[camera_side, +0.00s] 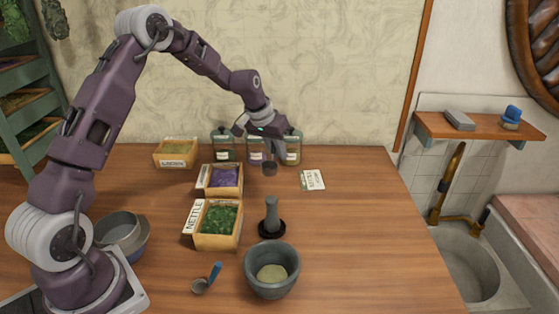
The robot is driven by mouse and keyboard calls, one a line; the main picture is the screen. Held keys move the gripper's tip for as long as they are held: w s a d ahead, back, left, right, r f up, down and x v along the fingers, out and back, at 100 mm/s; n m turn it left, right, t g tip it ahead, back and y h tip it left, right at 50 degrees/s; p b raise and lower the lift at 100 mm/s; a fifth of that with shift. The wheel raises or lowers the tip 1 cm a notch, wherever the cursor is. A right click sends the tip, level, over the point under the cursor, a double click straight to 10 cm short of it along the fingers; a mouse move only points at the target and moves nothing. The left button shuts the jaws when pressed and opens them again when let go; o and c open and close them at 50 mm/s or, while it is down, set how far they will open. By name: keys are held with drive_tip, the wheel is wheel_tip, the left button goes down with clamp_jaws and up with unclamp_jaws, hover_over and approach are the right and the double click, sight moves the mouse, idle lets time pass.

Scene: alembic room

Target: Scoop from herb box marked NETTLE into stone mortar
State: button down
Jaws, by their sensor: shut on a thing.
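The herb box marked NETTLE (217,242) stands mid-table, filled with green leaves, with its label on the left side. The stone mortar (272,284) stands at the front, right of and nearer than the box, with something pale yellowish in its bottom. My gripper (277,151) is above the back of the table, in front of the jars. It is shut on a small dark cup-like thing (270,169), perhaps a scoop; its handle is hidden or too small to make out. A scoop with a blue handle (213,272) lies on the table left of the mortar.
A grey pestle (271,210) stands upright on a dark round base behind the mortar. A box of purple herb (222,190), a LINDEN box (176,159) and several jars (224,147) stand farther back. A card (312,180) lies right. Metal bowls (122,234) stand left. The table's right side is clear.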

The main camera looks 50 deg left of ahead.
drive_tip(key=s+m+g+h, duration=0.2)
drive_tip(key=s+m, duration=0.6)
drive_tip(key=m, duration=0.1)
drive_tip(key=m+g, duration=0.4)
drive_tip(key=m, duration=1.7)
approach(218, 249)
drive_tip(key=shift+w+a+f, duration=0.2)
drive_tip(key=shift+f, duration=0.9)
drive_tip(key=shift+w+a+f, duration=0.15)
drive_tip(key=shift+a+f, duration=0.05)
drive_tip(key=shift+f, duration=0.95)
drive_tip(key=shift+w+a+f, duration=0.2)
drive_tip(key=shift+f, duration=0.9)
drive_tip(key=shift+s+d, duration=0.85)
drive_tip(key=shift+s, duration=0.05)
